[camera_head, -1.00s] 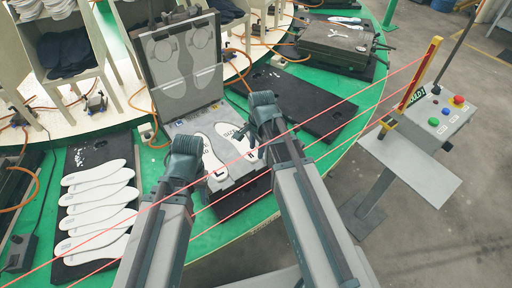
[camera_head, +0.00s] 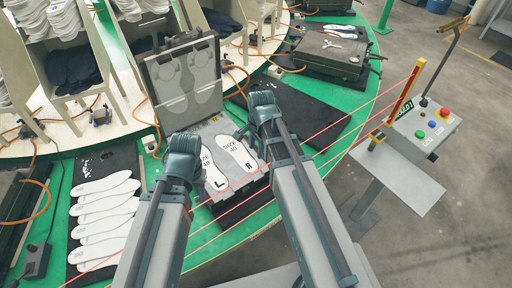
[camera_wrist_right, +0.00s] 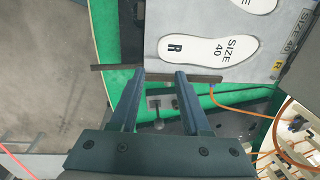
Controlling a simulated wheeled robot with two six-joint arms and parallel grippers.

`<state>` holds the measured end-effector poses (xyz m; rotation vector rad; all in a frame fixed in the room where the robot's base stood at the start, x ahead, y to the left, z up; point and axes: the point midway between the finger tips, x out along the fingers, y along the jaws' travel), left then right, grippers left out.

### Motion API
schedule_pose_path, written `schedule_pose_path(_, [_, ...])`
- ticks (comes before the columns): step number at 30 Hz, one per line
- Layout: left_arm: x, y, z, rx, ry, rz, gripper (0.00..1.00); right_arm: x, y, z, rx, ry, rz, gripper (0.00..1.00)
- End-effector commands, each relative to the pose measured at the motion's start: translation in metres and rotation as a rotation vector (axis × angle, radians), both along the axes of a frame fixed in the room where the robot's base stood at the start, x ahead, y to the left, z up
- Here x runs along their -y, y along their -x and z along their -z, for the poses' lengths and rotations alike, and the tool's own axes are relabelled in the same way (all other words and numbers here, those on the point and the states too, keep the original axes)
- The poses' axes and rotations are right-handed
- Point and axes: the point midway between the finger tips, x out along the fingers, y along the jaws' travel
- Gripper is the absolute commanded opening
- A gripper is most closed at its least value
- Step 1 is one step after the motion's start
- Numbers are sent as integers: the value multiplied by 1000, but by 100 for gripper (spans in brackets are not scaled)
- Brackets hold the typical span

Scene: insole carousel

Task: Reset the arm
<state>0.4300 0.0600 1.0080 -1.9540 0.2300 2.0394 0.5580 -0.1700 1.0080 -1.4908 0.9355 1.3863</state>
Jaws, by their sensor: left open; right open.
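My left gripper (camera_head: 183,150) is at the front left of the open grey mould, beside the white insole marked L (camera_head: 213,172). Its fingers are mostly hidden behind its wrist. My right gripper (camera_head: 245,130) is above the mould's right side, near the white insole marked R (camera_head: 238,154). In the right wrist view, the right gripper (camera_wrist_right: 157,75) shows two parted fingers with nothing between them, and the R insole (camera_wrist_right: 207,50) lies beyond them. Both insoles lie flat, side by side, on the mould's lower plate (camera_head: 212,131). The mould lid (camera_head: 206,77) stands raised behind them.
A black mat (camera_head: 75,185) with several white insoles lies at left on the green carousel (camera_head: 227,230). A closed dark mould (camera_head: 331,53) sits at back right. Shelves (camera_head: 105,70) stand at back left. A control box (camera_head: 424,127) on a stand is at right, with bare floor around it.

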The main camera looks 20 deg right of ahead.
Motion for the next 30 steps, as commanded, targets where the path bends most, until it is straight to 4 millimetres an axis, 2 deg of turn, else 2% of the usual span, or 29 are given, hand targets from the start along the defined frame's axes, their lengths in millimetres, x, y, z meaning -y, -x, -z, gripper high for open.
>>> schedule_pose_path(14, [0, 0, 0, 0, 0, 0, 47, 0, 0, 0, 0, 0, -4, 47])
schedule_pose_path(17, [0, 0, 0, 0, 0, 0, 47, -8, 7, 1, -6, 12, -76, 47])
schedule_pose_path(20, [0, 0, 2, 0, 0, 0, 47, -29, 25, 2, -21, 41, -285, 47])
schedule_pose_path(24, [0, 0, 4, 0, 0, 0, 47, -63, 61, 5, -59, 96, -706, 47])
schedule_pose_path(30, [0, 0, 6, 0, 0, 0, 47, -96, 105, 6, -115, 150, -1234, 47])
